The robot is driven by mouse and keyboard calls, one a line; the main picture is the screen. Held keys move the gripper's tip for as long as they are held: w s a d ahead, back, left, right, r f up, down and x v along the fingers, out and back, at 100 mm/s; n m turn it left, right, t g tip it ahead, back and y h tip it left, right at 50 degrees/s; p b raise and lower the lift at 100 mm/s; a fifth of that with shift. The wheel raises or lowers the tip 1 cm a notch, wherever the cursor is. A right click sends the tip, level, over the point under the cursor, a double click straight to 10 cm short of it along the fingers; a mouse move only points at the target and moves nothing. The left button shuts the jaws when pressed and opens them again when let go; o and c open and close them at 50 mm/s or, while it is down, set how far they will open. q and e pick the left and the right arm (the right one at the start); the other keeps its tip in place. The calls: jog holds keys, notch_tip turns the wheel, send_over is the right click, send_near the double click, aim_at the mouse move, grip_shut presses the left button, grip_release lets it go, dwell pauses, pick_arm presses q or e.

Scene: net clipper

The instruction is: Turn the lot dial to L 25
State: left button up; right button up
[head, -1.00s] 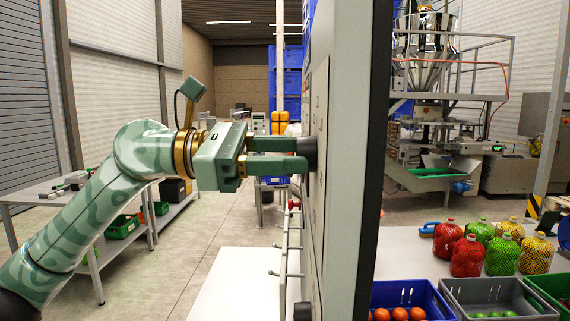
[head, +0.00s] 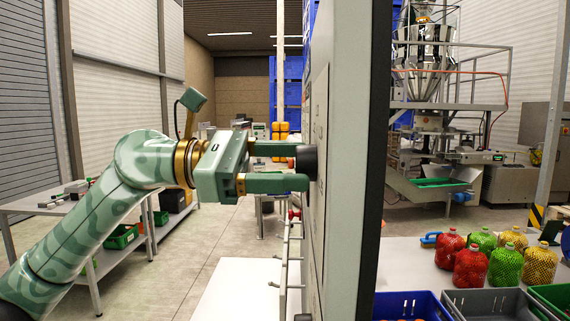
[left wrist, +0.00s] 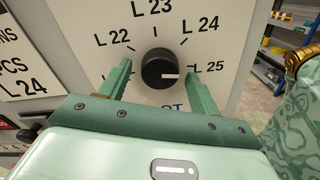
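The lot dial is a round black knob (left wrist: 159,70) on a pale panel (left wrist: 85,30) with labels L 22, L 23, L 24 and L 25 (left wrist: 208,68) around it. Its white pointer mark points right, towards the L 25 side; exact alignment is hard to tell. In the head view the knob (head: 306,159) shows edge-on. My left gripper (head: 300,168) is open, its fingers on either side of the knob. In the left wrist view (left wrist: 158,72) a gap shows between each finger and the knob. My right gripper is not in view.
The tall panel edge (head: 362,150) stands right of my left gripper. A rail (head: 289,255) runs below the knob. Net bags (head: 471,265) and crates (head: 412,305) stand at right. A grey table (head: 45,200) is at left.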

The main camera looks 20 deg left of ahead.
pick_arm(q)
jog(key=b+v, duration=0.2)
jog(key=v, duration=1.4)
jog(key=shift+a+b, duration=0.2)
jog(key=shift+b, duration=0.2)
